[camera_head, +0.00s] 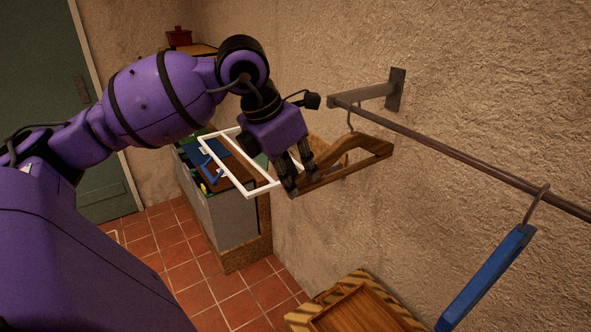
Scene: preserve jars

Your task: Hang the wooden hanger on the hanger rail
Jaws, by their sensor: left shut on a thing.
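The wooden hanger (350,157) is in the upper middle of the head view. My left gripper (300,178) is shut on its left end. The hanger is tilted, with its right end higher. Its metal hook (350,117) reaches up to the rail near the rail's left end; I cannot tell whether the hook rests over the rail or only overlaps it in the picture. The hanger rail (450,152) is a dark bar running from the wall bracket (385,92) down to the right. My right gripper does not show.
A blue hanger (488,275) hangs from the rail at the right. A wooden crate with striped edges (300,319) stands below. A green door (40,75) is at the far left.

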